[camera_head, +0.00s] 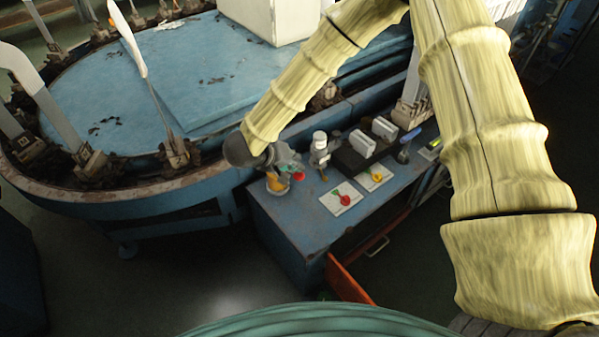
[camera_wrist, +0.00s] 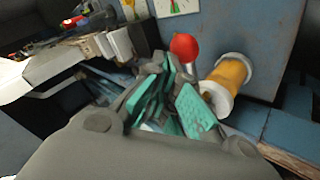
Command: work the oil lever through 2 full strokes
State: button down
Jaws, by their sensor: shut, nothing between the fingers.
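The oil lever's red ball knob (camera_head: 298,177) is at the left end of the blue bench, beside an amber oil cylinder (camera_head: 277,184). In the wrist view the red knob (camera_wrist: 184,46) sits on a thin pale rod just beyond my fingertips, and the amber cylinder (camera_wrist: 229,76) with pale end caps is to its right. My gripper (camera_head: 287,160) is shut and empty, close to the knob. In the wrist view its teal finger pads (camera_wrist: 172,88) are just below the knob. I cannot tell whether they touch the lever. The lever's base is hidden.
The blue bench top (camera_head: 305,222) also carries a red knob plate (camera_head: 341,198), a yellow knob plate (camera_head: 374,177), a white-capped bottle (camera_head: 320,144) and grey blocks (camera_head: 361,143). The round blue machine (camera_head: 190,80) with upright sock forms stands behind. An orange panel (camera_head: 347,282) juts out below.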

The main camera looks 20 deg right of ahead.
aim_at(295, 174)
jog(key=shift+s+d+f, duration=0.1)
jog(key=shift+s+f, duration=0.05)
jog(key=shift+f, duration=1)
jog(key=shift+s+f, duration=0.1)
jog(key=shift+f, duration=1.05)
dwell(3.0)
jog(key=shift+r+p, duration=0.2)
jog(key=shift+p, duration=0.15)
jog(key=shift+w+r+p, duration=0.2)
jog(key=shift+r+p, duration=1.1)
jog(key=shift+p, duration=0.15)
jog(key=shift+w+r+p, duration=0.15)
jog(key=shift+r+p, duration=1.1)
jog(key=shift+p, duration=0.15)
